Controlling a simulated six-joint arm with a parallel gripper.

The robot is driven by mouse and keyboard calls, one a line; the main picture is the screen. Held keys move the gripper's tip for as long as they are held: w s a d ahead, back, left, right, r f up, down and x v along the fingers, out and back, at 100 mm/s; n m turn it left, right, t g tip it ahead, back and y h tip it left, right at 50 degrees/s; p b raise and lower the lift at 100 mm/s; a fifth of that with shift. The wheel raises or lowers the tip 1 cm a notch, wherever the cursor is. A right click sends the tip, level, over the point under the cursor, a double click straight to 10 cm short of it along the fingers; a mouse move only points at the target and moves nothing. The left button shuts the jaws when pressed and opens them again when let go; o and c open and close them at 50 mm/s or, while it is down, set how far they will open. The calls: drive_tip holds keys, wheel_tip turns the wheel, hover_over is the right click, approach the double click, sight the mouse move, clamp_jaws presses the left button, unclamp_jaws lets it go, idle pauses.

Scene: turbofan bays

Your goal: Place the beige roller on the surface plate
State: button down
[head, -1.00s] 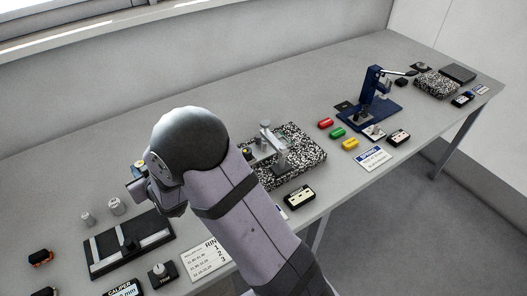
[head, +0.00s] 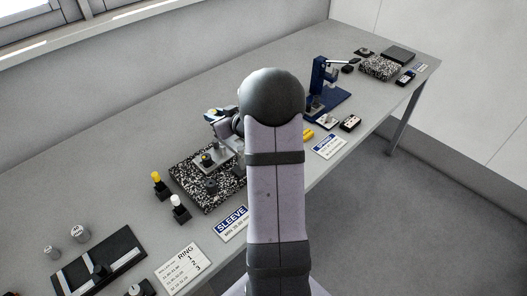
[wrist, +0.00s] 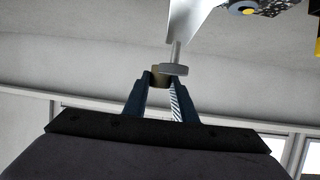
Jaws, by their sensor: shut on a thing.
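My gripper (wrist: 160,85) has its two blue fingers shut on a small beige piece, the beige roller (wrist: 158,73). A silver disc on a rod (wrist: 173,70) partly covers the roller in the wrist view. The speckled black-and-white surface plate (head: 208,201) lies on the bench, left of my arm in the head view, with a metal stand on it. In the head view my gripper (head: 222,124) is above the plate's far side, partly hidden by my arm, and the roller cannot be made out there. A second speckled plate (head: 380,68) lies at the far right.
Yellow-topped (head: 158,183) and white-topped (head: 179,207) plugs stand by the plate's left side. The SLEEVE label (head: 232,221) lies in front. A blue press (head: 320,85) stands to the right. A black tray (head: 100,268) and two metal cylinders (head: 79,233) are at lower left.

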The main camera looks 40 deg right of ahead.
drive_tip(key=s+d+f+m+h+b, duration=0.2)
drive_tip(key=s+d+b, duration=0.3)
drive_tip(key=s+d, duration=0.85)
drive_tip(key=shift+s+a+f+p, duration=0.1)
drive_tip(key=shift+a+f+p, duration=0.05)
drive_tip(key=shift+f, duration=1.5)
drive_tip(key=shift+a+f+p, duration=0.1)
drive_tip(key=shift+a+f, duration=0.1)
drive_tip(key=shift+f, duration=1.45)
drive_tip(key=shift+s+a+f+p, duration=0.1)
drive_tip(key=shift+a+f+p, duration=0.05)
drive_tip(key=shift+f, duration=1.5)
drive_tip(key=shift+f, duration=0.15)
drive_tip(key=c, duration=1.5)
unclamp_jaws()
drive_tip(key=shift+o, duration=0.2)
